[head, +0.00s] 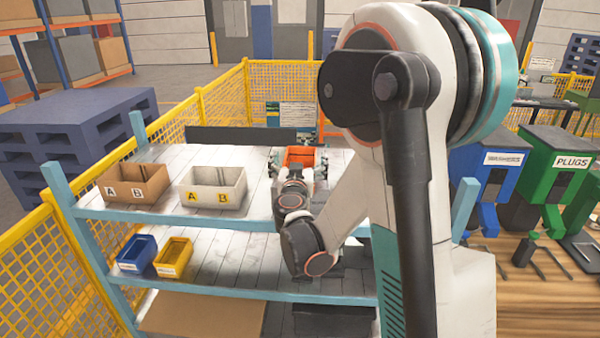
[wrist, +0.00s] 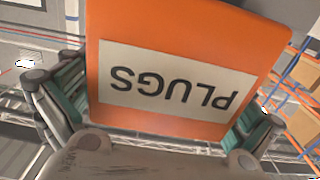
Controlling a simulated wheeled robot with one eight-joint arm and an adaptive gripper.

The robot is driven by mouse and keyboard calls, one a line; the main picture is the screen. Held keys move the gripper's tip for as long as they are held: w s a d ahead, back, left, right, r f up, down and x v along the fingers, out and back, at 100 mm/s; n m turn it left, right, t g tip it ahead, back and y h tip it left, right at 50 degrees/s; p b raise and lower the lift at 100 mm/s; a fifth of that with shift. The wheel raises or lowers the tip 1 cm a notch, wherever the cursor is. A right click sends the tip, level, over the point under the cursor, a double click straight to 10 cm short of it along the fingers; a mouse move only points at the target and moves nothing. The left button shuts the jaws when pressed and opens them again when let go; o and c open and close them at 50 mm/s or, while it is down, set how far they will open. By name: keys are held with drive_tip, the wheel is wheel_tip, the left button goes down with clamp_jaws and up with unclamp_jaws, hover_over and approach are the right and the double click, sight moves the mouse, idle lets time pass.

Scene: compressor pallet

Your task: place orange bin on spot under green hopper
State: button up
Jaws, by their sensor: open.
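The orange bin (head: 300,153) sits on the top shelf of the rack, mostly hidden behind my gripper (head: 297,165). In the wrist view the orange bin (wrist: 190,35) fills the middle, with its white PLUGS label upside down. My gripper (wrist: 160,105) is open, with one finger at each side of the bin; I cannot tell whether they touch it.
A cardboard bin (head: 137,184) and a white bin (head: 216,188) stand left on the top shelf. Blue (head: 137,254) and yellow (head: 173,257) bins sit lower. A blue hopper (head: 492,165) stands left of the green one. Hand tools lie on the wooden bench (head: 540,300).

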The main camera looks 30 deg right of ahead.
drive_tip(key=c, duration=1.3)
wheel_tip(320, 180, up, 20)
drive_tip(key=p, duration=0.3)
